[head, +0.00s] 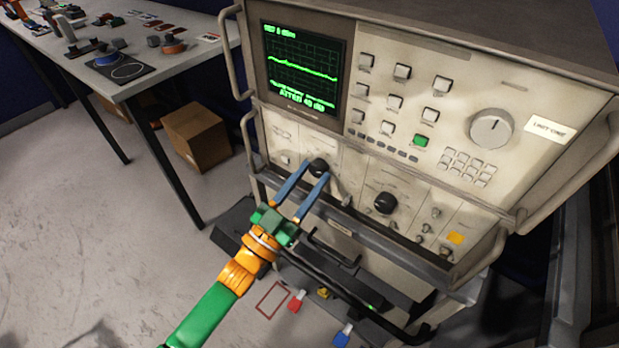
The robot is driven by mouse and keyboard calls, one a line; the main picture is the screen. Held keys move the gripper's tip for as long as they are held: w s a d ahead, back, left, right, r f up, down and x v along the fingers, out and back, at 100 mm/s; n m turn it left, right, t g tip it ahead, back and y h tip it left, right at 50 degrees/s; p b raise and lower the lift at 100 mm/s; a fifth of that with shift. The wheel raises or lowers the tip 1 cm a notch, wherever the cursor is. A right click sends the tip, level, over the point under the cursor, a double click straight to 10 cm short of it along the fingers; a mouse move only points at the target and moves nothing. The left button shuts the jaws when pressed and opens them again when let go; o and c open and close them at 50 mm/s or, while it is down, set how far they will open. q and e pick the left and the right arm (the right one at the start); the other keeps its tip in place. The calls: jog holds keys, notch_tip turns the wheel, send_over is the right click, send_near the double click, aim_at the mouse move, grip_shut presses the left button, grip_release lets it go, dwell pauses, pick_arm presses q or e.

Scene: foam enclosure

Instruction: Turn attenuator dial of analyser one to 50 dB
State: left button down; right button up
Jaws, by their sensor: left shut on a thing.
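The analyser (440,60) is a beige rack instrument with a label at right that seems to read "UNIT ONE". Its screen (301,68) shows a green trace and the text "ATTEN 40 dB". A small black dial (319,167) sits on the lower panel, left of a second black dial (385,202). My left gripper (308,178) has blue fingers and is shut on the left black dial, one finger on each side. The dial's markings are too small to read. My right gripper is not in view.
A large grey knob (491,128) and several buttons fill the upper panel. Metal handles (236,55) stick out at the sides, and a dark rail runs below the lower panel. A table (150,75) with tools stands at left, a cardboard box (196,135) beneath it.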

pick_arm(q)
jog(key=m+g+h, duration=0.1)
jog(key=m, duration=0.1)
jog(key=m+g, duration=0.1)
jog(key=m, duration=0.2)
jog(key=shift+w+a+h, duration=0.1)
jog(key=shift+a+h, duration=0.05)
jog(key=shift+h, duration=0.25)
jog(key=shift+a+r+m+g+h+p, duration=0.2)
jog(key=shift+m+g, duration=0.4)
jog(key=shift+m, duration=0.7)
jog(key=shift+d+f+m+g+h+p, duration=0.1)
jog(key=shift+m+g+h, duration=0.35)
jog(key=shift+m, duration=0.85)
jog(key=shift+c, duration=2.2)
grip_release()
jog(key=b+v, duration=0.1)
jog(key=v, duration=0.6)
jog(key=shift+a+r, duration=0.1)
